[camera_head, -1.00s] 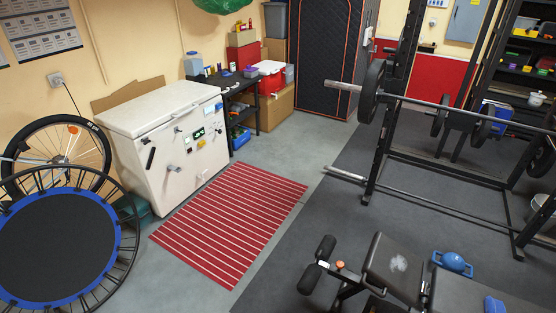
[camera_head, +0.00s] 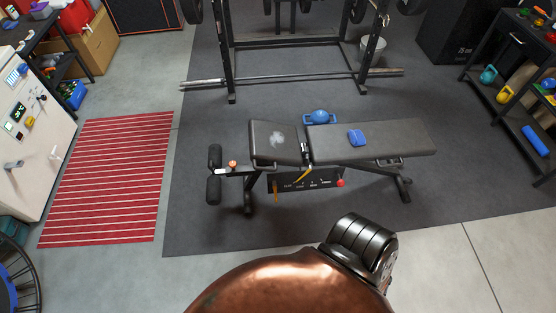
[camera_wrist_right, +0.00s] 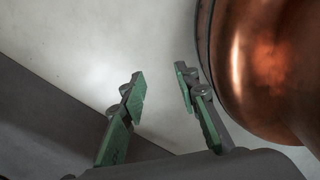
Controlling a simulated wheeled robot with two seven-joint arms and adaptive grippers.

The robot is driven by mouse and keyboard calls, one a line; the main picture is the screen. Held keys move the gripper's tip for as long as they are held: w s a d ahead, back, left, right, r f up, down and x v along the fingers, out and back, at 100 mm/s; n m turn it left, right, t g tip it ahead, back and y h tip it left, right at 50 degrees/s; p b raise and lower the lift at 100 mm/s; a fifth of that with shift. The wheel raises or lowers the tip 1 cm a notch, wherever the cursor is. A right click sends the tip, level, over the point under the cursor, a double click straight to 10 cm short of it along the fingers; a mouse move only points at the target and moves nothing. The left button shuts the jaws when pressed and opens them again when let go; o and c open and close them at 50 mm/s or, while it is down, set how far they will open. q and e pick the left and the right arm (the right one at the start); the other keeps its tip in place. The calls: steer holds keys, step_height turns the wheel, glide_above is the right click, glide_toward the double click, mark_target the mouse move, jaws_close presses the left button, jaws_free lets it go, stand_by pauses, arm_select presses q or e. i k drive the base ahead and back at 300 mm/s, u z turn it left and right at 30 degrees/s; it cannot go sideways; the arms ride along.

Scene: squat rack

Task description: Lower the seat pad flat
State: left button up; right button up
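The seat pad (camera_head: 275,143) is the short black pad at the left end of the weight bench in the head view, with a pale smudge on top. It looks slightly tilted, but from above its angle is hard to tell. A gap separates it from the long back pad (camera_head: 400,140). An orange-topped knob (camera_head: 232,164) sits on the frame left of the seat pad. My right gripper (camera_wrist_right: 160,80) is open and empty in the right wrist view, over pale floor and away from the bench. My left gripper is not in view.
A blue kettlebell (camera_head: 320,117) stands behind the bench. Foam rollers (camera_head: 214,175) stick out at its left end. The barbell rack (camera_head: 340,42) stands beyond. The floor in front is clear, and a striped rug (camera_head: 110,180) lies left.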

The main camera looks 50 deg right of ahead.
mark_target(276, 144)
steer(key=z, duration=2.3)
steer(key=k, duration=0.1)
steer(key=u, duration=0.2)
